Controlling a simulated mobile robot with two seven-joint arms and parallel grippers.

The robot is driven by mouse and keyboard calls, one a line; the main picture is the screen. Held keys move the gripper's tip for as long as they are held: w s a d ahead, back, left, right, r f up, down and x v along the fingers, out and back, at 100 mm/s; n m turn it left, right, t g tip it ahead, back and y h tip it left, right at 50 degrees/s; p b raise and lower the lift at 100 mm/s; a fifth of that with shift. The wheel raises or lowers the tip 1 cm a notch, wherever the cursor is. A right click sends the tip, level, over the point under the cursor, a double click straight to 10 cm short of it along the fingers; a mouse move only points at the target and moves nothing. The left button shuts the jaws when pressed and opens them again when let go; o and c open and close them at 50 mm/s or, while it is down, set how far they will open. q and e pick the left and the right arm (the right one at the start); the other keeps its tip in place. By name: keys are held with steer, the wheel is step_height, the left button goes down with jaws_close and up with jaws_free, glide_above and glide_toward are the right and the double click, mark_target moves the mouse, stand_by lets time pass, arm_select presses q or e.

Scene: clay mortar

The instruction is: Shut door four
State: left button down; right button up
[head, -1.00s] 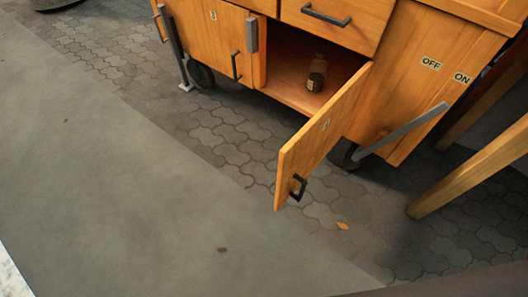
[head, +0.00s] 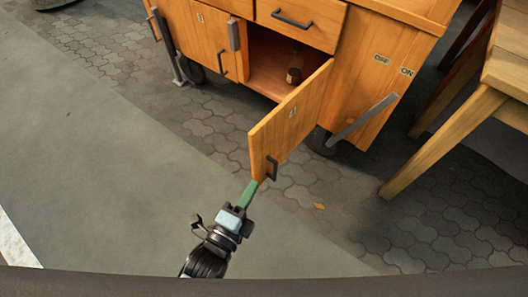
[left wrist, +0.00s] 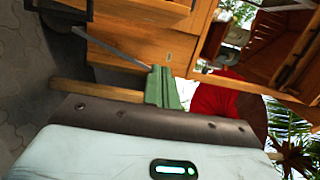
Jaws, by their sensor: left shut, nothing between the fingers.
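Door four (head: 290,120) of the wooden cabinet (head: 340,100) stands wide open, swung out toward me, with a dark handle (head: 271,168) near its free edge. Its label is small and hard to read. My left gripper (head: 248,192) is shut and empty, its green fingers just below the door's lower free corner; I cannot tell whether they touch it. In the left wrist view the green fingers (left wrist: 162,88) are together, with cabinet wood beyond. My right gripper is not in view.
A dark bottle (head: 294,68) stands inside the open compartment. A closed door (head: 212,40) is to its left and a drawer (head: 300,18) above. A wooden table leg (head: 440,142) stands at the right. The paved floor in front is clear.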

mark_target(255, 150)
arm_select(q)
steer(key=shift+w+d+b, duration=0.25)
steer(key=shift+w+b, duration=0.2)
steer(key=shift+w, duration=1.5)
steer(key=shift+w+d+b, duration=0.2)
steer(key=shift+w+b, duration=0.3)
steer(key=shift+w, duration=1.4)
steer(key=shift+w+d+b, duration=0.25)
steer(key=shift+w+b, duration=0.2)
steer(key=shift+w, duration=1.5)
steer(key=shift+a, duration=0.15)
